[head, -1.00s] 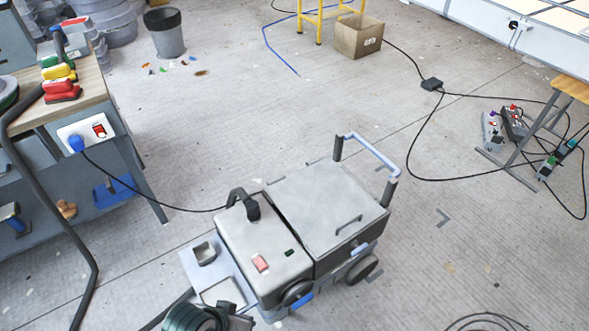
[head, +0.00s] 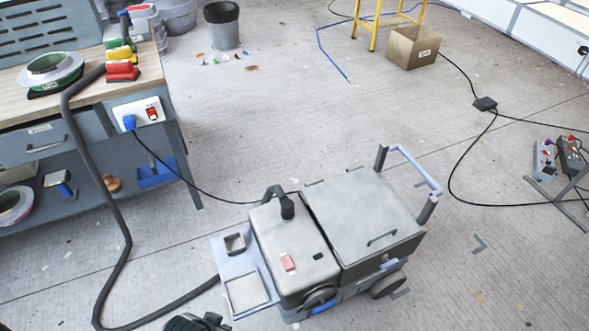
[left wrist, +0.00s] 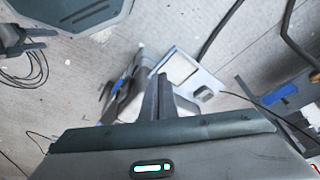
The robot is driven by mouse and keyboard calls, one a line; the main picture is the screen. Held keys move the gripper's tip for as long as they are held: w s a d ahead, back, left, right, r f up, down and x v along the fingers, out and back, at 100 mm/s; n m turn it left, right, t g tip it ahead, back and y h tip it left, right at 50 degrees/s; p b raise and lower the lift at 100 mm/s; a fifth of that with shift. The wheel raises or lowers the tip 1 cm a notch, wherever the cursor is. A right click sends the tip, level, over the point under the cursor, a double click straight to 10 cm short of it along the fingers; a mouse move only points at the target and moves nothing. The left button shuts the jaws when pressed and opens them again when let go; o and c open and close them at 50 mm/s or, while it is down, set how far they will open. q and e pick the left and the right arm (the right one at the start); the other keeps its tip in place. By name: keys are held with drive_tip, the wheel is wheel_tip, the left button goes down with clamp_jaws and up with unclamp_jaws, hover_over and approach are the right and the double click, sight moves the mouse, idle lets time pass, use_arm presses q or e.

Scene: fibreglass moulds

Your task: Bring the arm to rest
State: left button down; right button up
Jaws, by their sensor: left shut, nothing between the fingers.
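My left gripper (left wrist: 164,80) shows in the left wrist view, with its dark fingers together and nothing between them. It points toward the grey wheeled machine on the floor, which lies beyond the fingertips and is partly covered by them. In the head view this machine (head: 372,212) stands upright, with a blue handle and a flat tray at its left end.
A workbench (head: 88,97) with sanding blocks (head: 122,70) stands at the left. A black hose (head: 115,215) hangs from it to the floor. A power cable (head: 165,165) runs from bench to machine. A bin (head: 224,30) and cardboard box (head: 412,52) stand behind. Open floor lies between.

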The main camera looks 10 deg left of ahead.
use_arm(q)
wheel_tip(320, 180, down, 20)
drive_tip(key=w+d, duration=0.1)
drive_tip(key=d, duration=0.1)
drive_tip(key=s+f, duration=0.4)
drive_tip(key=f, duration=0.3)
drive_tip(key=s+f+t, duration=0.1)
drive_tip(key=s+f, duration=0.3)
drive_tip(key=f, duration=0.4)
drive_tip(key=shift+s+m+h, duration=0.3)
drive_tip(key=shift+h, duration=0.1)
